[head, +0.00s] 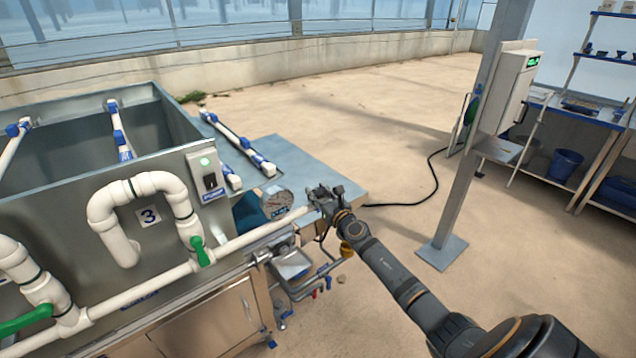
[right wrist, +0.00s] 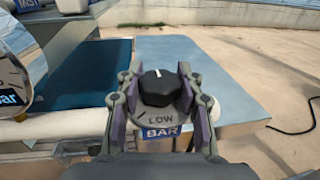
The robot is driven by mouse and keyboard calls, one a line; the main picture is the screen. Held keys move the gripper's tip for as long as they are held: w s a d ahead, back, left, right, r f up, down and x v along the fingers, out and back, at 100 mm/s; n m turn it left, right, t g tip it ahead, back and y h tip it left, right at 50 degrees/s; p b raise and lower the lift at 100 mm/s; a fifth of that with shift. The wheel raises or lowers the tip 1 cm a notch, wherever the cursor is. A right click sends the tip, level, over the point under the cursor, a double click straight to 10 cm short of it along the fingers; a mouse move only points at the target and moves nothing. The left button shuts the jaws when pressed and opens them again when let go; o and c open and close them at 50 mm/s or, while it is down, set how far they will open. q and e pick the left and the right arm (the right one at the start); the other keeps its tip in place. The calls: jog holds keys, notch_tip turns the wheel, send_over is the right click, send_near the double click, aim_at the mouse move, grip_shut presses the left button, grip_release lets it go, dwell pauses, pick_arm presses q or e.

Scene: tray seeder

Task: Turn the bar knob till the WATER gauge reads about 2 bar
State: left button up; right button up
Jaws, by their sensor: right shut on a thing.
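The bar knob (right wrist: 160,90) is a black faceted knob with a white mark near its top, on a grey dial plate (right wrist: 160,118) that reads LOW above a blue BAR label (right wrist: 161,133). My right gripper (right wrist: 158,98) is shut on the knob, a finger on each side; it also shows in the head view (head: 322,194), where it hides the knob. The round WATER gauge (head: 277,203) stands just left of the gripper, its needle too small to read. Only the gauge's edge (right wrist: 14,85), with "bar" on it, shows in the right wrist view. My left gripper is not in view.
A grey metal tank (head: 70,160) with white pipes (head: 140,187) and green valve handles (head: 201,251) is at the left. A blue-grey bench top (head: 300,165) lies behind the gauge. A post (head: 470,175) with a control box (head: 508,90) stands at the right.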

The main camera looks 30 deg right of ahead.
jog(key=m+h+p, duration=0.1)
jog(key=h+p, duration=0.1)
jog(key=shift+a+r+m+g+h, duration=0.1)
jog(key=shift+r+m+g+h, duration=0.2)
jog(key=shift+r+m+h, duration=0.1)
jog(key=shift+f+m+g+h+p, duration=0.25)
jog(key=shift+m+g+h+p, duration=0.15)
jog(key=shift+m+h+p, duration=0.65)
jog(key=shift+f+m+g+h+b, duration=0.15)
jog(key=shift+m+g+h, duration=0.15)
jog(key=shift+h, duration=0.35)
jog(key=shift+m+g+h+b, duration=0.2)
jog(key=shift+m+h, duration=0.15)
jog(key=shift+h, duration=0.25)
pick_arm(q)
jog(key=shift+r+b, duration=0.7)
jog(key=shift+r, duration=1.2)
pick_arm(e)
jog(key=shift+m+g+h, duration=1.3)
jog(key=shift+h, duration=0.5)
jog(key=o, duration=1.2)
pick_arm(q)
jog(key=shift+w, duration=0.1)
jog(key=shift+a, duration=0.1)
